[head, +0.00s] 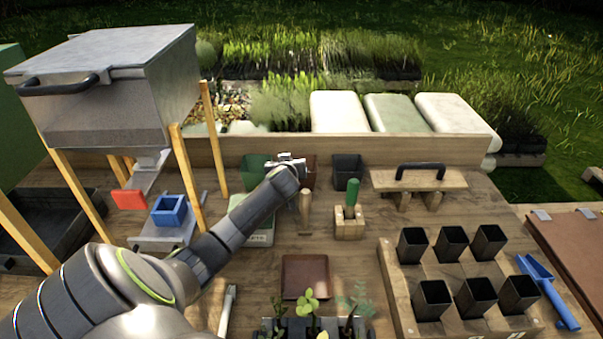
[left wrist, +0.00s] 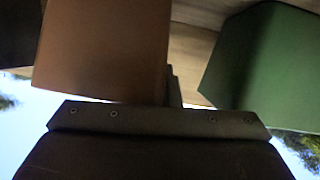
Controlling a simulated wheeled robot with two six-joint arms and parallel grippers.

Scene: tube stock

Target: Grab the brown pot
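The brown pot (head: 311,172) stands at the back of the bench, between a green pot (head: 252,168) and a black pot (head: 347,168). My left gripper (head: 287,160) is at its left side and hides part of it. In the left wrist view, the brown pot (left wrist: 105,45) looms large at left and the green pot (left wrist: 262,65) is at right. A dark finger of the left gripper (left wrist: 173,88) shows beside the brown pot's edge. The other finger is hidden, so I cannot tell whether the gripper holds the pot. My right gripper is out of view.
A wooden back board (head: 240,148) runs behind the pots. A wooden dibber (head: 305,208), a block with a green-handled tool (head: 351,225) and a wooden tamper (head: 420,180) stand near. A brown tray (head: 305,275) lies in front. A rack of black pots (head: 395,290) fills the right.

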